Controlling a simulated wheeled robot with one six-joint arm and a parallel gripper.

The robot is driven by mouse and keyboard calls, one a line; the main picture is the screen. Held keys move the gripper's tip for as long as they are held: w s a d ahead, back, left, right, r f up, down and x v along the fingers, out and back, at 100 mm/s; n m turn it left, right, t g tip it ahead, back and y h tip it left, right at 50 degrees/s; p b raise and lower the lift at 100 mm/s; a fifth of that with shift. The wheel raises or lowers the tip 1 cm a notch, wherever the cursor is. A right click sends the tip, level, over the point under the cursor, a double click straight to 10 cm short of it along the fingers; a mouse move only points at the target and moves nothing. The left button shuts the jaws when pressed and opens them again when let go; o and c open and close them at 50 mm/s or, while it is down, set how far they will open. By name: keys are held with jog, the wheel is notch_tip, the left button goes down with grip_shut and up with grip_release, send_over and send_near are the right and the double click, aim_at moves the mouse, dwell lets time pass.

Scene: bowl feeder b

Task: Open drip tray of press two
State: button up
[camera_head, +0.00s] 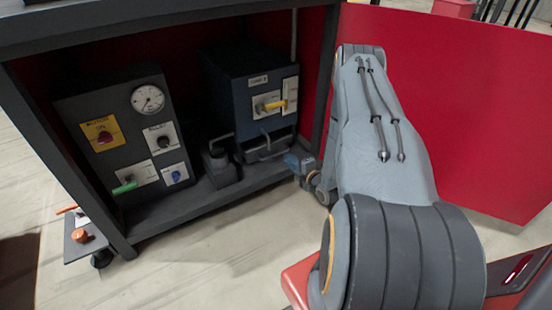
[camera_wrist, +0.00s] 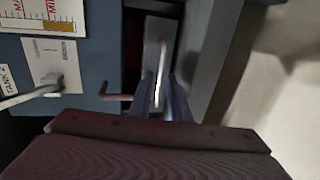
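The drip tray (camera_head: 268,152) is a grey drawer low at the front of the dark blue unit (camera_head: 233,88), with a bar handle on its front. In the wrist view, the tray (camera_wrist: 153,32) shows as a grey strip beside a dark gap, with its pale handle (camera_wrist: 162,62) pointing towards me. My gripper (camera_wrist: 162,98) has its two blue-grey fingers on either side of the handle's near end, apart from each other. Contact with the handle cannot be made out. In the head view, my gripper (camera_head: 296,160) is small and just right of the tray.
A grey control box (camera_head: 128,130) with gauge and knobs stands left. A small dark block (camera_head: 218,165) sits beside the tray. The bench frame post (camera_head: 325,85) is close to my arm. A red panel (camera_head: 450,100) stands right.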

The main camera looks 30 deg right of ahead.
aim_at(279, 154)
jog(key=shift+w+f, duration=0.25)
jog(key=shift+f, duration=0.1)
jog(key=b+x, duration=0.3)
jog(key=x, duration=0.3)
jog(key=shift+w+a+b, duration=0.2)
jog(key=shift+w+b, duration=0.15)
jog(key=shift+b, duration=0.05)
jog(key=shift+w, duration=0.4)
grip_shut()
